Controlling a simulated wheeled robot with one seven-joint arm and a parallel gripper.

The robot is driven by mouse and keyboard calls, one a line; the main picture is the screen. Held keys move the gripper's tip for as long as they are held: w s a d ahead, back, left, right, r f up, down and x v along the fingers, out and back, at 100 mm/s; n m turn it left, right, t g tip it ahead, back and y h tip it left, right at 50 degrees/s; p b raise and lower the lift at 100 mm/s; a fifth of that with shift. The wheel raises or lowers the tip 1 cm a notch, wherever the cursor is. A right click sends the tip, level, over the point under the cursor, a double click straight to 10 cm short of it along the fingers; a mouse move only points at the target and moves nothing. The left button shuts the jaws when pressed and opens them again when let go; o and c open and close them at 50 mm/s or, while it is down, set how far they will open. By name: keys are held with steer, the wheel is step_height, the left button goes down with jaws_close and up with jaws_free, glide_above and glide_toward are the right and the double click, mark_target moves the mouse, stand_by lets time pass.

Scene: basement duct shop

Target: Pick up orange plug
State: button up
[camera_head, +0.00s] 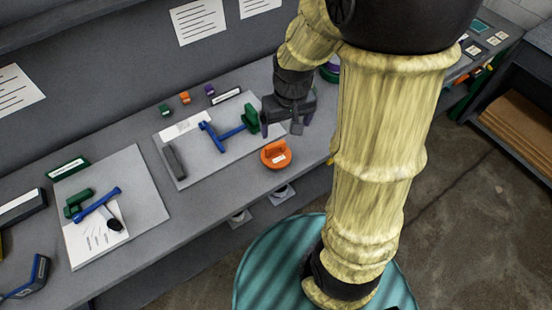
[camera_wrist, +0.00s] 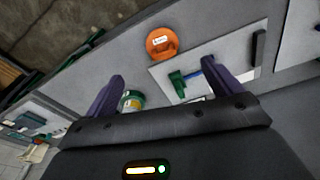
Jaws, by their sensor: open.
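The orange plug (camera_head: 276,154) is a round orange piece with an upright tab and a small white label. It sits on the grey bench near its front edge, just off the corner of a light grey board. It also shows in the wrist view (camera_wrist: 161,43), beyond my fingertips and apart from them. My gripper (camera_head: 287,121) hangs above the bench behind the plug, beside a green block. In the wrist view its two purple fingers (camera_wrist: 163,88) stand wide apart with nothing held between them.
The light grey board (camera_head: 190,160) holds a blue tool (camera_head: 222,138), a green block (camera_head: 250,118) and a dark bar (camera_head: 174,162). Another board (camera_head: 150,205) with tools lies at left. Small colored blocks stand behind. A green-labelled round container (camera_wrist: 131,101) is near my fingers.

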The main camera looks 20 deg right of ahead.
steer(key=w+f+n+g+b, duration=0.1)
steer(key=w+f, duration=0.3)
steer(key=w, duration=0.4)
steer(key=shift+w+f+n+g+b, duration=0.15)
steer(key=shift+w+n+g+b, duration=0.05)
steer(key=shift+n+g+b, duration=0.15)
step_height(320, 180, down, 12)
steer(key=shift+f+p, duration=0.1)
steer(key=shift+p, duration=1.1)
